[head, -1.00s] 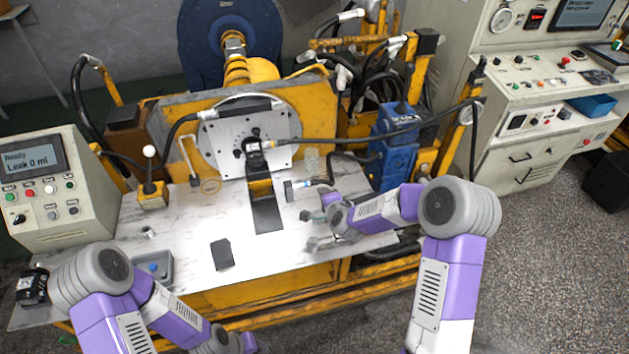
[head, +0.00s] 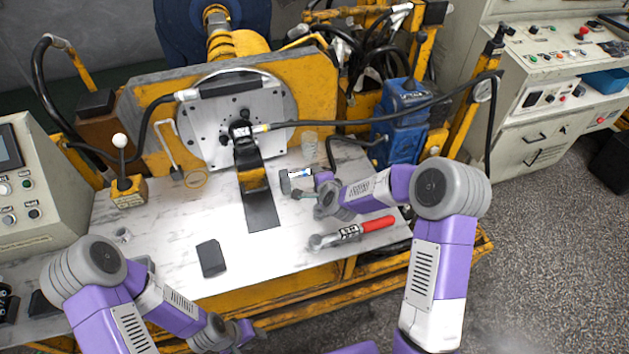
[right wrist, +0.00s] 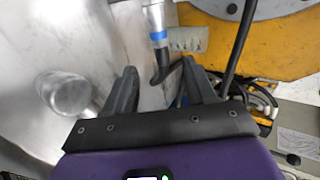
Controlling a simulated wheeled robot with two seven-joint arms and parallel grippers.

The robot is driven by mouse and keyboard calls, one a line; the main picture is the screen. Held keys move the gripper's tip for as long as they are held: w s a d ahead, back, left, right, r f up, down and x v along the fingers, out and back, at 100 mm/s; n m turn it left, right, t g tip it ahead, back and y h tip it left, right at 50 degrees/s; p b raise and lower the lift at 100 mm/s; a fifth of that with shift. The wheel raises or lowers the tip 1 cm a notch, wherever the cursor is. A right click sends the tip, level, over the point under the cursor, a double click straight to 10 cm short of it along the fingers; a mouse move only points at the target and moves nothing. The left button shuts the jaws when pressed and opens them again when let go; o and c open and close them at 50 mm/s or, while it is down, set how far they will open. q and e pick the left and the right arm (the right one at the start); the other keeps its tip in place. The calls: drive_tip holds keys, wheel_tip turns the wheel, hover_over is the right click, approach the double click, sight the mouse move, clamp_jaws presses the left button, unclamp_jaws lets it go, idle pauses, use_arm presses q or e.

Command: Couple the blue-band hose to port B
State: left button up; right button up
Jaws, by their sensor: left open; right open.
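The blue-band hose lies on the bench; its metal end with the blue band shows in the right wrist view (right wrist: 158,36) and partly in the head view (head: 296,174). My right gripper (right wrist: 160,75) is open. The black hose behind the blue band shows between its fingertips, and I cannot tell contact. In the head view the right gripper (head: 309,186) is low over the bench. The motor's black port block (head: 241,129) sits before the round metal plate, with a yellow-band hose (head: 262,128) at its right side. Port B's label is unreadable. My left gripper (head: 240,334) is open at the bottom.
A red-handled wrench (head: 375,224) lies just in front of my right gripper. A dark block (head: 211,258) lies at front centre. A white-knobbed lever (head: 121,150) stands left. The bench between is mostly clear.

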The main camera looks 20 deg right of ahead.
sight(310, 173)
drive_tip(key=b+x, duration=0.1)
drive_tip(key=x, duration=0.5)
drive_tip(key=shift+w+f, duration=0.25)
drive_tip(key=shift+b+x, duration=0.6)
drive_tip(key=shift+x, duration=0.6)
drive_tip(key=shift+r, duration=0.1)
clamp_jaws()
